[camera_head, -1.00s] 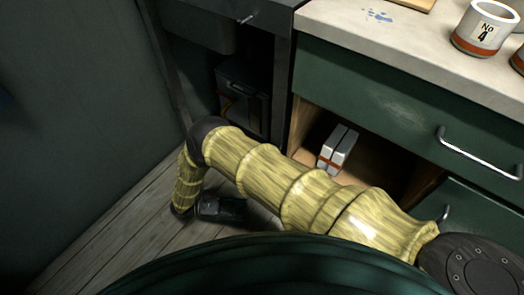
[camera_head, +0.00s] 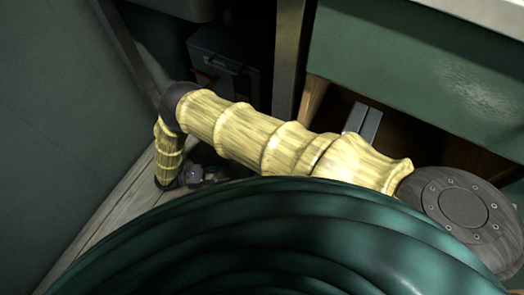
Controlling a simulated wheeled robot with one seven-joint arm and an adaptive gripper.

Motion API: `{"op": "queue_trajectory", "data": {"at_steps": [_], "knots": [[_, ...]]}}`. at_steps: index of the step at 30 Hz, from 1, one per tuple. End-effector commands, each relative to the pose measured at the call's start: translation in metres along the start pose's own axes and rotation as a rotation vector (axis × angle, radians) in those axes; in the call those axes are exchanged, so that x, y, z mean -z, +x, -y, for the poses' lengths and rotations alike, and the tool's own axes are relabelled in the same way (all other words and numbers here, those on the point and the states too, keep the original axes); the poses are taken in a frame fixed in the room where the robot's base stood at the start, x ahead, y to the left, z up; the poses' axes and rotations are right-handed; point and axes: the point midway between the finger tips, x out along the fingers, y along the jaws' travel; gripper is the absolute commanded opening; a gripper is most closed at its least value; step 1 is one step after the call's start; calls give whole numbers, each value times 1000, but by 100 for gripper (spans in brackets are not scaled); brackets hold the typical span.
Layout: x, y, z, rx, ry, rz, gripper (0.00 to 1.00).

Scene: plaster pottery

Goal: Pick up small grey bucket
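I cannot make out a small grey bucket in the head view. My yellow, ribbed arm reaches left across the view and bends down at a dark elbow. My dark gripper (camera_head: 203,174) is low at the left, near the floor. It is small, in shadow and partly hidden behind my arm and my green body. I cannot tell whether its fingers are open or shut, or whether they hold anything.
A dark grey box with a handle (camera_head: 225,62) stands in the recess under the bench. A green cabinet (camera_head: 410,60) is at right, with two narrow grey boxes (camera_head: 366,121) in its open lower space. A wall (camera_head: 50,130) closes the left. Bare plank floor (camera_head: 98,222) shows beside it.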

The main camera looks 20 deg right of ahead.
Motion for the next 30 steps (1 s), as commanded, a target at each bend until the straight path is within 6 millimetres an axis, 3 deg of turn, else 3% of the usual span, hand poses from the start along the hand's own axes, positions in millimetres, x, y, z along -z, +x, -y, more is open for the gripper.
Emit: {"op": "queue_trajectory", "data": {"at_steps": [12, 20, 30], "knots": [[1, 49, -1, 1, 0, 2, 37], [1, 63, -2, 1, 0, 2, 37], [0, 102, -4, 2, 1, 2, 37]]}}
